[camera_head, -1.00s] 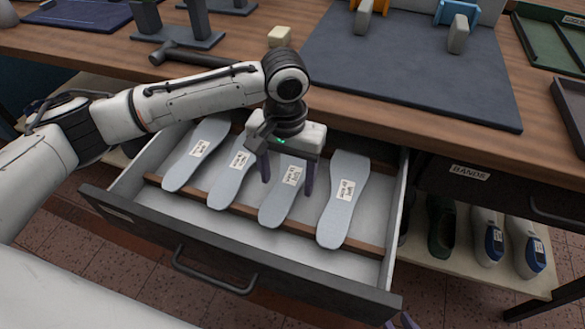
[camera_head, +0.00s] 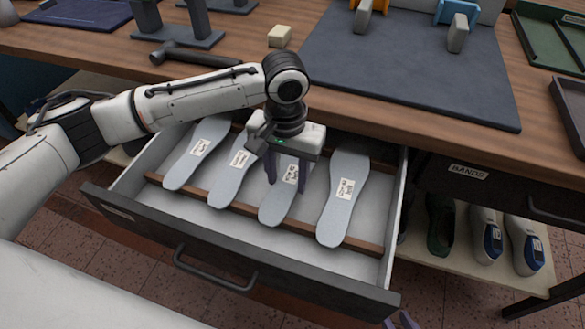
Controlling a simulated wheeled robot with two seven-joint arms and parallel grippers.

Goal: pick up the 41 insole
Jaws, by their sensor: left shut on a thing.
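Several grey insoles with white labels lie side by side in an open drawer (camera_head: 210,247). The label print is too small to read surely, so I cannot tell which is the 41. My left gripper (camera_head: 287,184) reaches down over the third insole from the left (camera_head: 277,212) and is shut on it, a finger on each side. That insole's far end is hidden under the gripper. The other insoles are the far left one (camera_head: 190,165), the second (camera_head: 226,187) and the far right one (camera_head: 337,207). Only a purple tip of my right gripper (camera_head: 403,321) shows at the bottom edge.
Wooden rails (camera_head: 358,244) cross the drawer under the insoles. The bench top (camera_head: 420,122) overhangs the drawer's back; it bears a dark mat (camera_head: 410,70), a hammer (camera_head: 195,56) and a small beige block (camera_head: 280,36).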

